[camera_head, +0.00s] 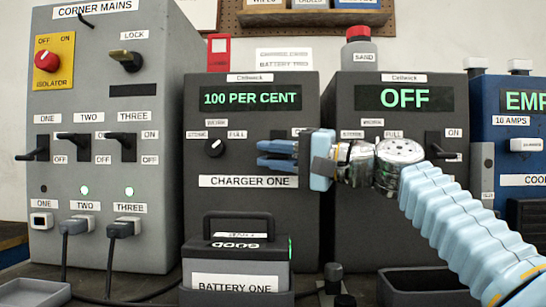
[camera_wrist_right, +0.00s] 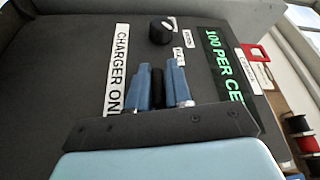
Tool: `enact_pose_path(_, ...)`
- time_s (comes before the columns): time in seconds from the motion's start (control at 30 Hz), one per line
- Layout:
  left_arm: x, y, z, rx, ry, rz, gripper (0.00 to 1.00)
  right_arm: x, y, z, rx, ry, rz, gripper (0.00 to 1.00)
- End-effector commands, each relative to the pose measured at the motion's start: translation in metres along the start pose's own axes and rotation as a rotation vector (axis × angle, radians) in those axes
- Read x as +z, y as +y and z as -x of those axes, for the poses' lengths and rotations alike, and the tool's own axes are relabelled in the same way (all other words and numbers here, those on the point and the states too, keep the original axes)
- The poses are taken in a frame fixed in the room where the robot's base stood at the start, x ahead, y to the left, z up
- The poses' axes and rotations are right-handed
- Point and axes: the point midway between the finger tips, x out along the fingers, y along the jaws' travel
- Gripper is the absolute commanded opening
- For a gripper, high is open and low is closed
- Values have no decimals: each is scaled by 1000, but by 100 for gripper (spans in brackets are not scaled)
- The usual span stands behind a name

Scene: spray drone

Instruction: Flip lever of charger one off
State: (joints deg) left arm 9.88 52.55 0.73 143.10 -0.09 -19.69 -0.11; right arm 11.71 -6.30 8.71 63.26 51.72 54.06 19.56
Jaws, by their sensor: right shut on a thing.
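Charger one (camera_head: 250,100) is a dark grey box with a green "100 PER CENT" display (camera_head: 251,97) and a "CHARGER ONE" label (camera_head: 248,181). My right gripper (camera_head: 262,154) reaches in from the right, its blue fingers in front of the lever area, right of the black knob (camera_head: 214,148). In the right wrist view my right gripper (camera_wrist_right: 160,68) is shut on a dark lever (camera_wrist_right: 157,88) between its fingers. The gripper hides most of the lever in the head view, so I cannot tell its position. My left gripper is not in view.
Battery one (camera_head: 236,252) stands in front of charger one. A second charger (camera_head: 398,88) reading "OFF" is to the right, partly behind my right arm. The grey corner mains box (camera_head: 100,100) with levers and plugged cables is to the left. An open dark tray (camera_head: 425,280) lies at front right.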

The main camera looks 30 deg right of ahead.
Motion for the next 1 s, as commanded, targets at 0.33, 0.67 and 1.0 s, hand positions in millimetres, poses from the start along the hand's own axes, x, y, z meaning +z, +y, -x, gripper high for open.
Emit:
enact_pose_path(0.33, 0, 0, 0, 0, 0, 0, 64, -1, 2, 0, 5, 0, -4, 25)
enact_pose_path(0.67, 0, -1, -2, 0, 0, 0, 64, -1, 2, 12, 4, 3, -2, 25)
enact_pose_path(1.0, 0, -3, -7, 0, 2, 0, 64, 0, 1, 91, 2, 3, -2, 25)
